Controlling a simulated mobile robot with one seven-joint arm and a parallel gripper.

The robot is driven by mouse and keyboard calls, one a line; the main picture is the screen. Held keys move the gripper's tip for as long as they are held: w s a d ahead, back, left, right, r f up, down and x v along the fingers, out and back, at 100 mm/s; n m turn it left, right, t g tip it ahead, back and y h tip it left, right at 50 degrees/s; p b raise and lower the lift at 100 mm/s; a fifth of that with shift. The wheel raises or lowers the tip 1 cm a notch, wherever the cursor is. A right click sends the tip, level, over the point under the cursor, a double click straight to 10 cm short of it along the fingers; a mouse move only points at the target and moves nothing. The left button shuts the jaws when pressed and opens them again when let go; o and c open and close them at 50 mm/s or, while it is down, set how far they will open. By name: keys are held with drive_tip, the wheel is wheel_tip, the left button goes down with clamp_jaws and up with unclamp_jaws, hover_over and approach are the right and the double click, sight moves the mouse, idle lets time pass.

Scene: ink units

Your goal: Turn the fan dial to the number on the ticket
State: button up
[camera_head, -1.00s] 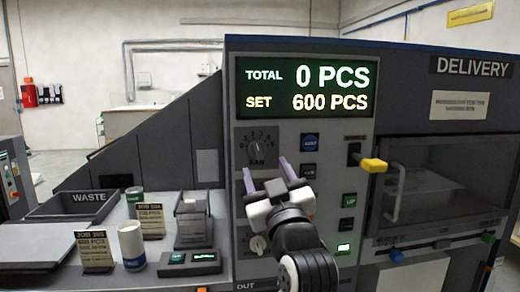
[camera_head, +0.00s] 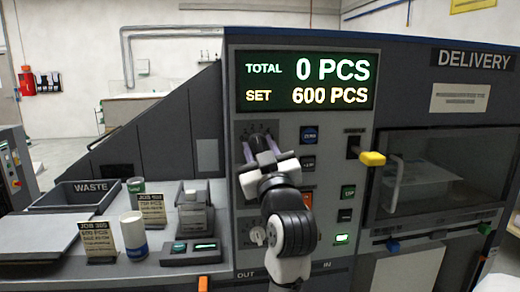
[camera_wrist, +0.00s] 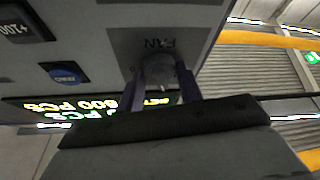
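The fan dial (camera_wrist: 160,76) is a grey knob under the upside-down FAN label in the wrist view. In the head view the fan dial's panel (camera_head: 241,131) is partly hidden by my gripper (camera_head: 260,148). My gripper's two purple fingers (camera_wrist: 162,78) stand apart, one on each side of the knob; I cannot tell whether they touch it. The dial's pointer is hidden. A ticket (camera_head: 98,240) marked JOB 365 stands at the left front, and a second job ticket (camera_head: 151,209) stands behind it. Their small lines are too blurred to read.
The display (camera_head: 306,82) reads TOTAL 0 PCS, SET 600 PCS. A yellow-ended lever (camera_head: 372,159) sticks out right of my gripper. Several buttons lie beside the dial, including a blue one (camera_head: 309,135). A white cup (camera_head: 133,236) and a waste tray (camera_head: 60,188) are at left.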

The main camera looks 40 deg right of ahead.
drive_tip(key=shift+c, duration=0.8)
drive_tip(key=shift+m, duration=0.3)
drive_tip(key=shift+w+a+m+g+h+p, duration=0.15)
drive_tip(key=shift+m+g+h+p, duration=0.4)
drive_tip(key=shift+m+h, duration=0.85)
drive_tip(key=shift+m+g+h+p, duration=0.3)
drive_tip(key=shift+m+g, duration=0.1)
drive_tip(key=shift+m, duration=0.85)
drive_tip(key=shift+m+g+h+p, duration=0.15)
drive_tip(key=shift+m+g+h, duration=0.2)
drive_tip(key=shift+m, duration=1.2)
drive_tip(key=o, duration=1)
